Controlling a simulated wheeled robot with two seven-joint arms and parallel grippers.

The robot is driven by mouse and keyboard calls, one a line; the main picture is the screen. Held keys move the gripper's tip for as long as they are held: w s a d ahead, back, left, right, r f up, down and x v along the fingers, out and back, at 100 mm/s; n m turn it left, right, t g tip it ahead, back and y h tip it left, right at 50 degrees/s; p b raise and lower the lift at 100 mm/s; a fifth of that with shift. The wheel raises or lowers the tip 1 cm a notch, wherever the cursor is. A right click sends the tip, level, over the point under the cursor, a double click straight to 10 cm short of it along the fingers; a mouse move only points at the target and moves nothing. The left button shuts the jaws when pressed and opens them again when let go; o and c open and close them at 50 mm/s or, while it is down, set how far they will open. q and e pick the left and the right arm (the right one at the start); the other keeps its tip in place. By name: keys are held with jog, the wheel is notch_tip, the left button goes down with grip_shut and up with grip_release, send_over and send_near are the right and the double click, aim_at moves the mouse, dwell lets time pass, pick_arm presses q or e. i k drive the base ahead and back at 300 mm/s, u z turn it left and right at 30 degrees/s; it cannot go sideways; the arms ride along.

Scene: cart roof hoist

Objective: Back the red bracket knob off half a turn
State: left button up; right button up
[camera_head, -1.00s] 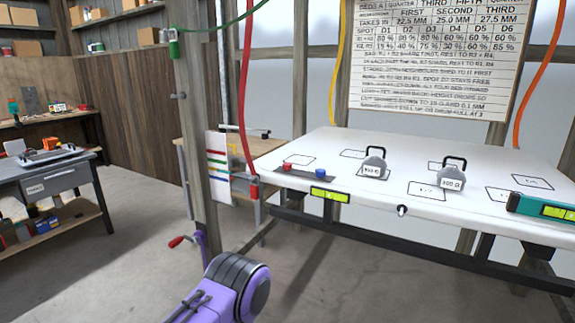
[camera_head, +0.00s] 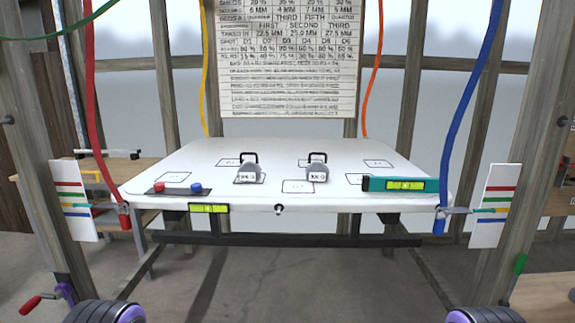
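A small red knob (camera_head: 160,187) and a blue knob (camera_head: 196,187) stand at the two ends of a dark flat plate (camera_head: 178,190). The plate lies near the front left edge of the white panel (camera_head: 320,205). Nothing is touching the red knob. Rounded dark-and-purple parts of my arms show at the bottom left and bottom right edges. Neither of my grippers is in view. The red knob's turn angle is too small to read.
Two handled weights (camera_head: 249,172) stand on the panel. A teal level (camera_head: 400,185) lies at its right and a small yellow-green level (camera_head: 208,208) is on its front edge. Red (camera_head: 95,120), blue (camera_head: 470,110), yellow and orange straps reach the panel's corners. Wooden posts flank it.

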aim_at(159, 187)
jog(key=u, duration=0.5)
jog(key=i, duration=0.5)
jog(key=u, duration=0.25)
